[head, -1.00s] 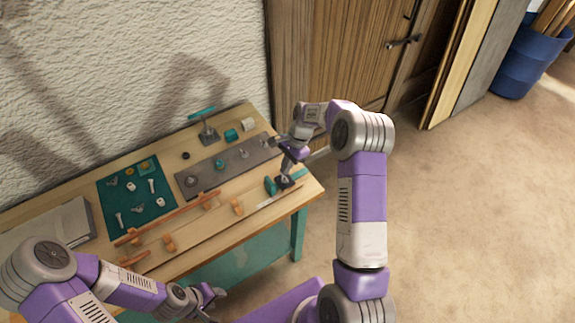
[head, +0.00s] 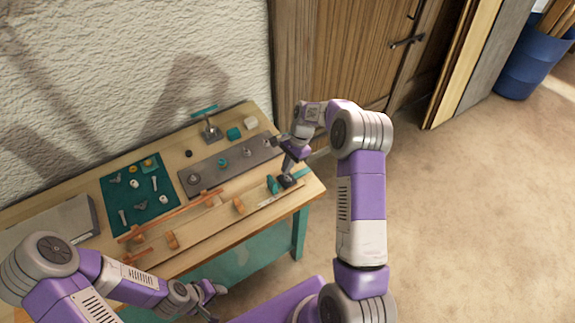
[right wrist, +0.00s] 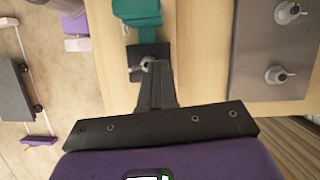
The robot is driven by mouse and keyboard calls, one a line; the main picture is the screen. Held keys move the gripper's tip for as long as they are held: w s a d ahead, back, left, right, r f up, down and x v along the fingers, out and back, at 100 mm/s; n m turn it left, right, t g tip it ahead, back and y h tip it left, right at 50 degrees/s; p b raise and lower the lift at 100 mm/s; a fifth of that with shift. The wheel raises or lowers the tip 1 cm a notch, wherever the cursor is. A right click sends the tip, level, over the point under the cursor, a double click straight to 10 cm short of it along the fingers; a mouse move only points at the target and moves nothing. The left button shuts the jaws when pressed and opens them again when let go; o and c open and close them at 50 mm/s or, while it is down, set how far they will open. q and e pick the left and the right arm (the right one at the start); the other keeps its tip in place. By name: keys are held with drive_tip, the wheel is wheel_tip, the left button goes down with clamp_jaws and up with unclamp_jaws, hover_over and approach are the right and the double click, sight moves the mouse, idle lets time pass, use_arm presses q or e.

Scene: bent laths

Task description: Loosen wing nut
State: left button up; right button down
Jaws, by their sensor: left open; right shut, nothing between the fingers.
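A small metal wing nut (right wrist: 147,63) sits on a dark base plate (right wrist: 136,73) beside a teal block (right wrist: 137,12), at the bench's right end. My right gripper (right wrist: 156,66) is shut and empty. Its fingertips point at the wing nut and partly cover it; I cannot tell whether they touch it. In the head view my right gripper (head: 288,176) is over the dark base, beside the teal block (head: 272,184), and the nut is hidden. My left gripper (head: 214,301) is open and empty, in front of the bench's front edge.
A grey plate (head: 208,174) with several knobs lies behind. A teal mat (head: 133,221) with small hardware lies at the left. A long orange-brown lath (head: 178,213) lies across wooden blocks. The floor (head: 470,220) to the right is clear.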

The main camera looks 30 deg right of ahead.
drive_tip(key=shift+s, duration=0.15)
drive_tip(key=shift+s+d, duration=0.25)
drive_tip(key=shift+s, duration=0.4)
drive_tip(key=shift+w+d, duration=0.15)
drive_tip(key=shift+d, duration=0.4)
drive_tip(key=d, duration=0.1)
drive_tip(key=w+d, duration=0.1)
drive_tip(key=d, duration=0.1)
drive_tip(key=shift+d+p, duration=0.1)
drive_tip(key=shift+p, duration=0.2)
drive_tip(key=v, duration=0.9)
drive_tip(key=shift+r, duration=0.5)
drive_tip(key=shift+w, duration=0.15)
